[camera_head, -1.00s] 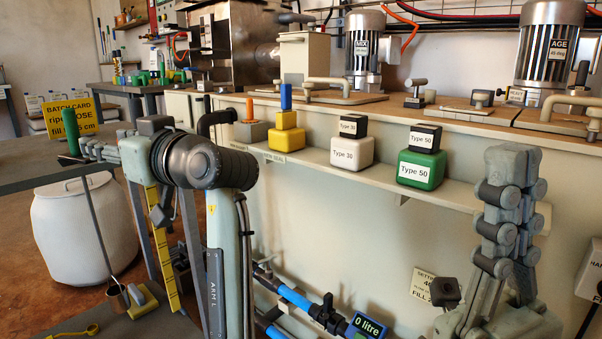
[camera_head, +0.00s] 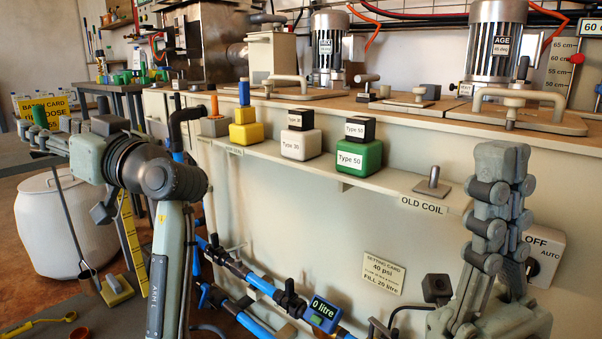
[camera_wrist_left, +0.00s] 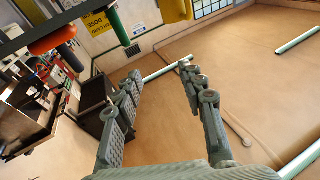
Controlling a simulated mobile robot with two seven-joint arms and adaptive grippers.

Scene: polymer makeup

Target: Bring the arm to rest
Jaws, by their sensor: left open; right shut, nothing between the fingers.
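My left arm comes up at the left of the head view and bends at a dark round joint (camera_head: 172,180). Its left gripper (camera_head: 35,135) points left, partly hidden behind its own wrist. In the left wrist view the left gripper (camera_wrist_left: 160,72) has its two fingers spread wide, with nothing between them. My right gripper (camera_head: 503,165) stands upright at the right of the head view, in front of the cream bench, its fingers together and empty.
A ledge on the bench (camera_head: 400,183) carries a yellow block (camera_head: 246,133), a white Type 30 block (camera_head: 300,144) and a green Type 50 block (camera_head: 358,161). A white drum (camera_head: 60,230) stands below the left gripper. Blue pipes (camera_head: 255,282) run low beside the arm.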

